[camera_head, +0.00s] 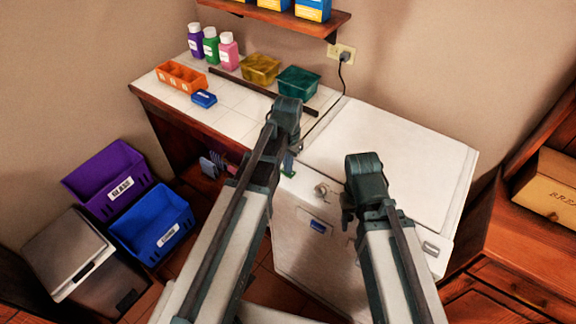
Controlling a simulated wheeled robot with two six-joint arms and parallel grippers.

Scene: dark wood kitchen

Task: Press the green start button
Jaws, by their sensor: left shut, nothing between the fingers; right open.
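A white front-loading appliance (400,160) stands in the middle, with a round knob (321,190) on the upper part of its front. A small green patch, seemingly the start button (288,174), shows at the left end of that front panel. My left gripper (289,162) is shut and empty, pointing down just above the green patch and partly covering it. I cannot tell whether they touch. My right gripper (348,222) is open and empty, in front of the appliance, right of the knob. Its fingers are partly hidden by its own wrist.
A tiled counter (178,98) at the left holds bottles, an orange tray (181,77), a blue box (204,98) and yellow and teal bins. Purple (104,180) and blue (152,222) crates stand at the lower left. A wooden cabinet (530,245) is at the right.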

